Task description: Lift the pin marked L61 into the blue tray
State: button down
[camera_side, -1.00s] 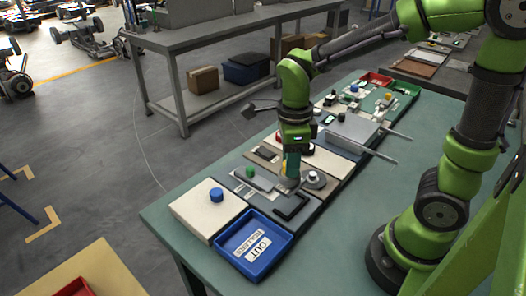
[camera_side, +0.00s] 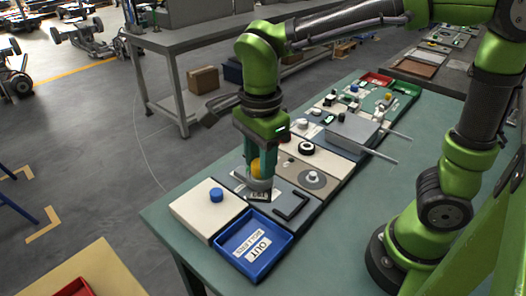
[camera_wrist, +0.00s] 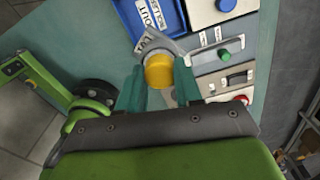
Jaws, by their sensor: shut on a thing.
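My gripper (camera_side: 257,180) has its teal fingers shut on a pin with a yellow cylindrical head (camera_side: 256,166) and a wider grey lower part. In the wrist view, the yellow head (camera_wrist: 159,71) sits between the fingertips, and a small white label hangs on the grey part; its print is too small and tilted to read surely. The pin is held roughly upright and appears above the grey panel with the black handle. The blue tray (camera_side: 231,263) is at the near end of the bench, just in front of the pin, and also shows in the wrist view (camera_wrist: 130,21). It holds a white "OUT" card.
A cream panel with a blue knob (camera_side: 217,195) stands left of the tray. A black handle (camera_side: 293,207) rises from the grey panel right of the gripper. Panels with knobs and a plate with protruding rods (camera_side: 352,132) run farther back.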

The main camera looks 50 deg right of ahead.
aim_at(252, 197)
jog(key=a, duration=0.1)
jog(key=a+n, duration=0.2)
jog(key=shift+s+a, duration=0.1)
jog(key=shift+s, duration=0.2)
notch_tip(252, 197, down, 4)
jog(key=shift+f, duration=5.2)
jog(key=c, duration=0.7)
grip_release()
notch_tip(252, 197, up, 17)
jog(key=shift+f, duration=0.1)
